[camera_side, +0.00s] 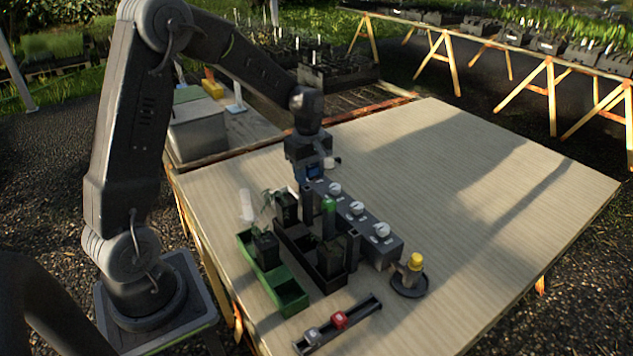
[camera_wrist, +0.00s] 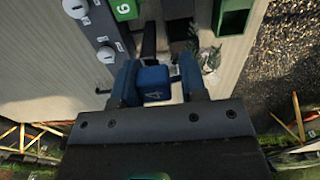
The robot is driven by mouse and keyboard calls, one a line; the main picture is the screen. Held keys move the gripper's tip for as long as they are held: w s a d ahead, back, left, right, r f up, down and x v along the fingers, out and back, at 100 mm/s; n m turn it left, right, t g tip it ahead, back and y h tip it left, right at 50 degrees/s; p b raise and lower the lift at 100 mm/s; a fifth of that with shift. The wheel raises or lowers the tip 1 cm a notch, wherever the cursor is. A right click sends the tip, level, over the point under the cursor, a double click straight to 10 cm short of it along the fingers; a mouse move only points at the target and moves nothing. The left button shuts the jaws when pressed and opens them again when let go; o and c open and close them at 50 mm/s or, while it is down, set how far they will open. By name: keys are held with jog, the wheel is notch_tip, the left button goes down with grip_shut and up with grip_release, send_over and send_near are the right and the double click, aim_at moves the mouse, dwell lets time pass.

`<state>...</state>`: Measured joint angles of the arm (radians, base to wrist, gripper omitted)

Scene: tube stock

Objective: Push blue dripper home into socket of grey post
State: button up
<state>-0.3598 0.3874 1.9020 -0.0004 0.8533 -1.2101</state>
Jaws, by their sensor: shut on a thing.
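The blue dripper (camera_wrist: 154,82), marked 4, is between the two fingers of my gripper (camera_wrist: 158,74), which is shut on it. In the side view the blue dripper (camera_side: 313,173) shows just under my gripper (camera_side: 311,176). A grey post (camera_side: 306,206) stands directly below, at the far end of a row of posts. The dripper is at or just above this post's top. The socket is hidden, and I cannot tell whether the dripper touches it. The neighbouring post carries a green dripper (camera_side: 328,204), marked 6 in the wrist view (camera_wrist: 124,9).
A grey box with white knobs (camera_side: 356,208) runs close beside the posts. A black tray (camera_side: 330,282) and a green tray (camera_side: 290,298) hold potted plants. A rack (camera_side: 362,309) holds a red dripper (camera_side: 339,319). A yellow-topped piece (camera_side: 416,261) stands on a dark dish. The table's right is clear.

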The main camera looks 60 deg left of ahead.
jog(key=w+a+f, duration=0.1)
jog(key=a, duration=0.1)
jog(key=w+a+f, duration=0.1)
jog(key=a, duration=0.1)
jog(key=w+a+f, duration=0.1)
jog(key=a+f, duration=0.1)
jog(key=shift+a+f, duration=0.1)
jog(key=shift+a, duration=0.05)
jog(key=shift+f, duration=2.25)
jog(key=shift+f, duration=0.25)
jog(key=o, duration=1)
notch_tip(320, 180, up, 14)
jog(key=shift+f, duration=0.1)
